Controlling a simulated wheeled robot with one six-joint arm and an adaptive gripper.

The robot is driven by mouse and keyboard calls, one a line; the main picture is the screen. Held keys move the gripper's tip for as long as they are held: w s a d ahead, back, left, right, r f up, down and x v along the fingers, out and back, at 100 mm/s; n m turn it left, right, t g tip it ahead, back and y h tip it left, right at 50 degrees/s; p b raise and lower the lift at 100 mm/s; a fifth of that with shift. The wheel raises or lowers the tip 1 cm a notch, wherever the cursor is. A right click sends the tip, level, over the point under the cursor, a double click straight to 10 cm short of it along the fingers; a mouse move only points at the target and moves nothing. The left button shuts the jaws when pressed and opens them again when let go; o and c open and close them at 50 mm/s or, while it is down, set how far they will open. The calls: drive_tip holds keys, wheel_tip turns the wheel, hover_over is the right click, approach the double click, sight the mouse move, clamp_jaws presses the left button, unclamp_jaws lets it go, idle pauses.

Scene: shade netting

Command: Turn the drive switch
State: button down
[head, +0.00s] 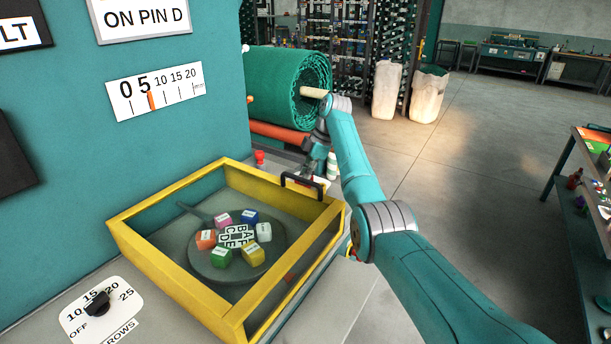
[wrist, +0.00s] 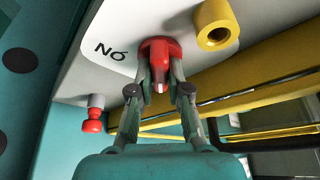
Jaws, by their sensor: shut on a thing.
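In the wrist view a red switch knob (wrist: 158,48) sits on a white label plate (wrist: 110,25) with lettering that looks like "NO" beside it. My gripper (wrist: 160,82) has one finger on each side of the knob's red lever and is shut on it. The lever points toward my palm. In the head view my gripper (head: 316,152) is low beyond the yellow-framed box, at the far end of the teal machine. The switch itself cannot be made out there.
Near the knob are a yellow round fitting (wrist: 216,25) and a red mushroom button (wrist: 92,122). The yellow-framed box (head: 178,188) with coloured blocks inside has a black handle. A dial (head: 98,303) is at front left. A green netting roll (head: 285,85) stands behind. Open floor lies right.

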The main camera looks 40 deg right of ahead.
drive_tip(key=c, duration=1.1)
unclamp_jaws()
drive_tip(key=shift+r, duration=0.15)
drive_tip(key=shift+v, duration=3.6)
